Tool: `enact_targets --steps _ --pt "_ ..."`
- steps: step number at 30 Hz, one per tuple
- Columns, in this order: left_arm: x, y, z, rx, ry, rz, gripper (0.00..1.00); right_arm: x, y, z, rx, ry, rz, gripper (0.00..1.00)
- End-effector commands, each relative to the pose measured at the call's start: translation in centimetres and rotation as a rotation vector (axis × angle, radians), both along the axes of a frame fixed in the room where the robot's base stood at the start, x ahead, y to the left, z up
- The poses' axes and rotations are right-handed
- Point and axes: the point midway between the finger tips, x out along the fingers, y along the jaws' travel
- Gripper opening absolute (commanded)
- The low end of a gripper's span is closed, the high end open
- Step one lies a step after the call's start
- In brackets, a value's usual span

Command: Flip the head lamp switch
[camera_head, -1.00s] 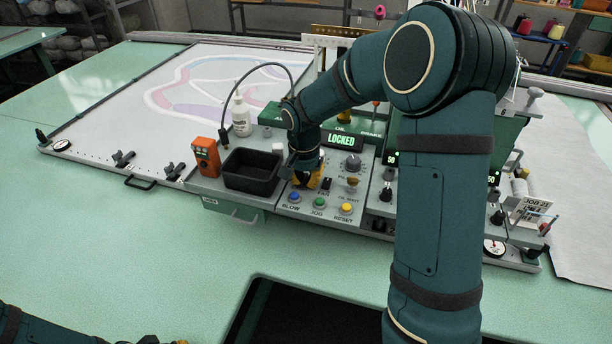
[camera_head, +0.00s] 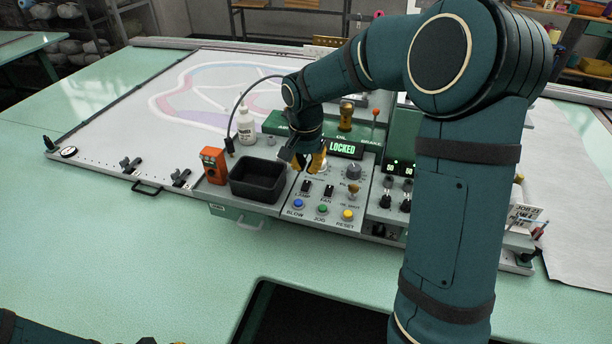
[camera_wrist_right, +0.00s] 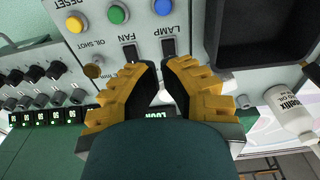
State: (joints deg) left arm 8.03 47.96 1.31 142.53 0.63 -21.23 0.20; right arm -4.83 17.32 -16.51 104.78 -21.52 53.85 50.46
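The lamp switch (camera_head: 306,187) is a small black rocker above the LAMP label on the grey control panel (camera_head: 285,222), left of the similar fan switch (camera_head: 328,191). In the right wrist view the lamp switch (camera_wrist_right: 168,47) lies just beyond the fingertips, with the fan switch (camera_wrist_right: 130,53) beside it. My right gripper (camera_head: 309,161) hangs over the panel behind the lamp switch, apart from it. In the wrist view its yellow-padded fingers (camera_wrist_right: 159,68) have a narrow empty gap between them. Only a sliver of my left gripper (camera_head: 165,342) shows at the bottom edge.
A black bin (camera_head: 258,180) and an orange box (camera_head: 213,164) stand left of the switches. Blue (camera_head: 298,204), green (camera_head: 322,209) and yellow (camera_head: 348,214) buttons lie in front. A white bottle (camera_head: 246,124) and a bent lamp neck stand behind the bin. The LOCKED display (camera_head: 343,149) is behind my right gripper.

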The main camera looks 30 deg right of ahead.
Motion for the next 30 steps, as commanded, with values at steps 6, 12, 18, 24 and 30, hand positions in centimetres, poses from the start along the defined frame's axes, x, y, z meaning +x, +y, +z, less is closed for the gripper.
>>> enact_targets --steps 6,12,18,24,30 --pt "0.0 0.0 0.4 -0.001 -0.001 -0.001 0.0 -0.2 0.3 3.7 0.0 -0.003 0.0 0.0" --pt "0.0 0.0 0.5 -0.001 0.0 0.0 0.0 -0.4 0.5 4.9 0.001 -0.001 -0.001 0.0" --pt "0.0 0.0 0.5 -0.001 0.0 0.0 0.0 -0.4 0.5 5.0 0.001 -0.001 -0.001 0.0" --pt "0.0 0.0 0.5 -0.001 0.0 0.0 0.0 -0.4 0.5 5.0 0.001 -0.001 0.0 0.0" --pt "0.0 0.0 0.5 -0.001 0.0 0.0 0.0 -0.4 0.5 5.0 0.001 -0.001 0.0 0.0"
